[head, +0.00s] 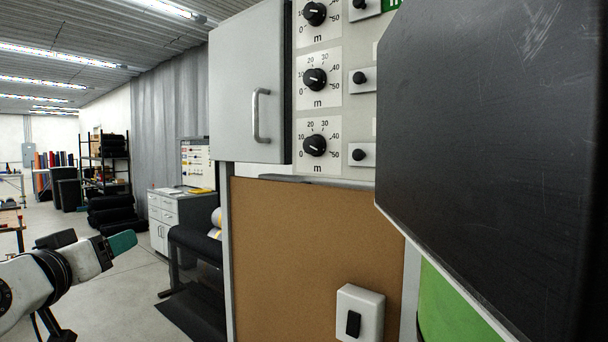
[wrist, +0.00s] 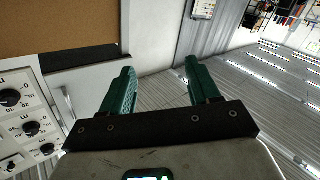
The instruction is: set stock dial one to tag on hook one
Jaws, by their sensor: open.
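Three black stock dials stand in a column on a pale panel: a top dial (head: 314,13), a middle dial (head: 315,79) and a bottom dial (head: 314,145). Each has a white plate with a scale from 0 to 50 marked "m". Their exact settings are too small to read surely, and I cannot tell which is dial one. Dials also show at the left of the wrist view (wrist: 10,97). No tag on a hook can be made out. My gripper (head: 122,243), with teal fingers, is left of and below the dials, apart from them; it is open and empty in the wrist view (wrist: 159,66).
A grey cabinet door (head: 250,90) with a handle is left of the dials. Small black knobs (head: 358,77) are right of them. A large dark panel (head: 490,130) blocks the right side. A brown board (head: 310,240) with a switch box (head: 360,314) is below.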

